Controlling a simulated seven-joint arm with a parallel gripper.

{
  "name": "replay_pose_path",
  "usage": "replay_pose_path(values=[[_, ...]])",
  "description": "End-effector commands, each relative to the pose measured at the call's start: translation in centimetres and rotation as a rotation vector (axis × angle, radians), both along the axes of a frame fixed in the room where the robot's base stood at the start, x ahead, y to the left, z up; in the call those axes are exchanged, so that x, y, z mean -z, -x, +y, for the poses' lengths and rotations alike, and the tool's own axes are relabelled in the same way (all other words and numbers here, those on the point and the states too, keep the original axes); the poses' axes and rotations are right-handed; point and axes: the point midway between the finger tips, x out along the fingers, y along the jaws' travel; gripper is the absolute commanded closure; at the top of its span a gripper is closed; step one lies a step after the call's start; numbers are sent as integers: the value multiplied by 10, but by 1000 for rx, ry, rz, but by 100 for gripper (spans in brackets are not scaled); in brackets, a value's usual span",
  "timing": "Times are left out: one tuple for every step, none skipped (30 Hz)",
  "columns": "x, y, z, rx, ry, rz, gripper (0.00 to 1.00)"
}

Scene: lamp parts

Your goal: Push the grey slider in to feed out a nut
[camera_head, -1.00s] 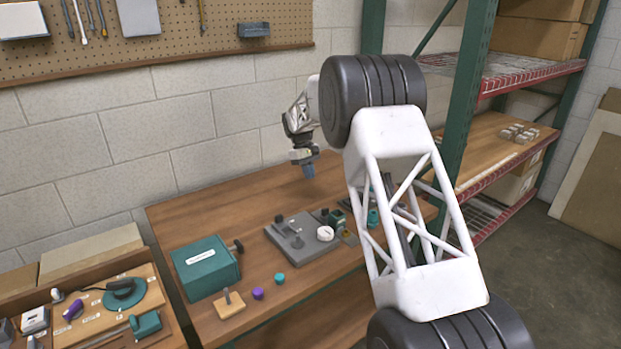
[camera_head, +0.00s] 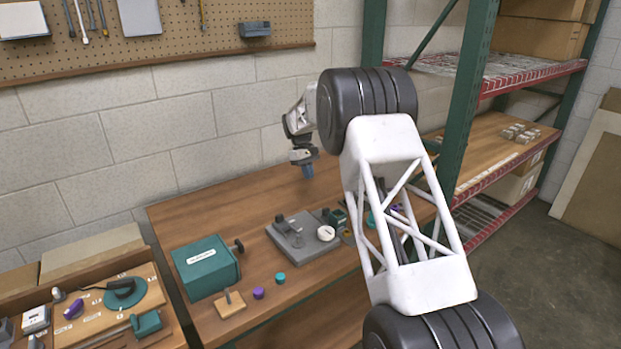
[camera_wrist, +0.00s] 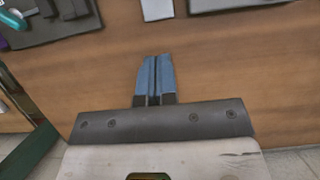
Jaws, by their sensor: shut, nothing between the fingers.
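My gripper (camera_head: 307,171) hangs over the far part of the wooden table with its blue fingers pointing down. In the wrist view the two fingers (camera_wrist: 156,78) are together, with nothing held between them. A grey plate fixture (camera_head: 285,247) with dark upright parts and a round white piece (camera_head: 326,233) stands on the table, below and nearer than the gripper. A teal box (camera_head: 206,268) with a pale label and a dark knob (camera_head: 239,245) stands left of it. I cannot make out for certain which part is the grey slider, and no nut is distinguishable.
A small wooden block with a peg (camera_head: 229,304), a purple cap (camera_head: 258,293) and a teal cap (camera_head: 280,278) lie near the front edge. A parts board (camera_head: 100,320) is at the lower left. My arm hides part of the table's right side. The back left is clear.

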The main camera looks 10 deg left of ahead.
Motion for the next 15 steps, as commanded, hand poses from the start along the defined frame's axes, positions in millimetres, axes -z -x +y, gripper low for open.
replay_pose_path(values=[[5, 2, -2, 0, 1, 2, 100], [8, 3, -2, 0, 1, 2, 100], [12, 4, -4, 0, 1, 2, 100], [16, 5, -5, 0, 1, 2, 100], [19, 6, -6, 0, 1, 2, 100], [24, 7, -7, 0, 1, 2, 100], [28, 8, -8, 0, 1, 3, 100], [32, 9, -9, 0, 1, 3, 100], [38, 11, -11, 0, 1, 2, 100], [42, 12, -12, 0, 1, 3, 100], [46, 14, -14, 0, 1, 3, 100], [52, 15, -15, 0, 1, 2, 100], [56, 16, -16, 0, 1, 2, 100], [61, 18, -18, 0, 1, 3, 100], [66, 19, -19, 0, 1, 3, 100]])
